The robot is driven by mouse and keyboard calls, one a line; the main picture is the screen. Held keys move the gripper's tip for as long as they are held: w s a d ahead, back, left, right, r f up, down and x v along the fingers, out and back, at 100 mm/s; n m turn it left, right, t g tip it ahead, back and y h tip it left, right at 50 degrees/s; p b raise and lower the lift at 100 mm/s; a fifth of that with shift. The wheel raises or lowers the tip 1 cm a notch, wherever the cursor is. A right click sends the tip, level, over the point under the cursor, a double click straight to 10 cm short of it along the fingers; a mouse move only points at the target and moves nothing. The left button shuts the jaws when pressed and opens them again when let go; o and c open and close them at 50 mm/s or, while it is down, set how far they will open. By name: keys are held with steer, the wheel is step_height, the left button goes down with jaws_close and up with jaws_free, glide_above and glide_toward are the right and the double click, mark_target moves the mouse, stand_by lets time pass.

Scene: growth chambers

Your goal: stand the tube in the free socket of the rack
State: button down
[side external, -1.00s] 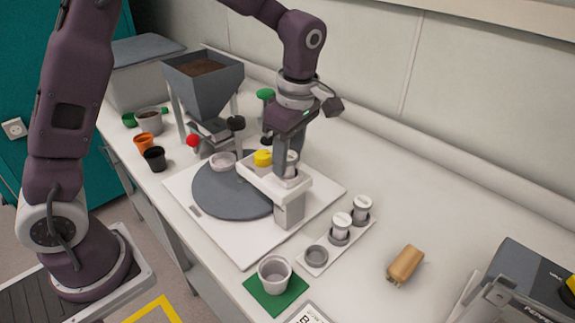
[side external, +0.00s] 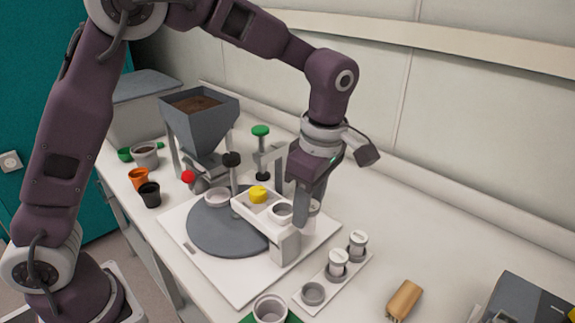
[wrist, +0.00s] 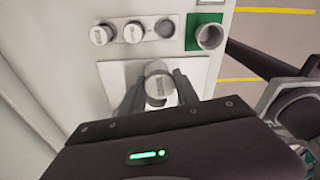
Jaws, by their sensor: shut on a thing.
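My gripper (side external: 308,215) is shut on a pale tube and hangs just to the right of the white holder (side external: 285,245). The tube (wrist: 158,88) shows between the fingers in the wrist view; in the side view my fingers hide most of it. The holder has an open round hole at its near end. The white rack (side external: 335,291) stands to the right of the turntable's base plate. Two white-capped tubes (side external: 338,260) (side external: 357,242) stand in it, and its near-end socket (side external: 313,294) is empty. That socket (wrist: 166,28) also shows in the wrist view.
A white cup (side external: 269,309) on a green pad stands near the rack's empty end. A tan block (side external: 404,298) lies right of the rack. Bench behind the rack is clear.

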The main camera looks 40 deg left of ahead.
steer(key=shift+s+d+f, duration=0.4)
steer(key=shift+d+f, duration=0.35)
steer(key=shift+f, duration=1.25)
steer(key=shift+s+d+f, duration=0.35)
steer(key=shift+d+f, duration=0.35)
steer(key=shift+f, duration=1.35)
steer(key=shift+s+d+f, duration=0.4)
steer(key=shift+d+f, duration=0.35)
steer(key=shift+f, duration=1.25)
steer(key=shift+f, duration=0.95)
steer(key=c, duration=0.8)
jaws_free()
steer(key=shift+c, duration=0.2)
steer(key=shift+r, duration=0.1)
step_height(320, 180, up, 8)
steer(key=shift+r, duration=0.2)
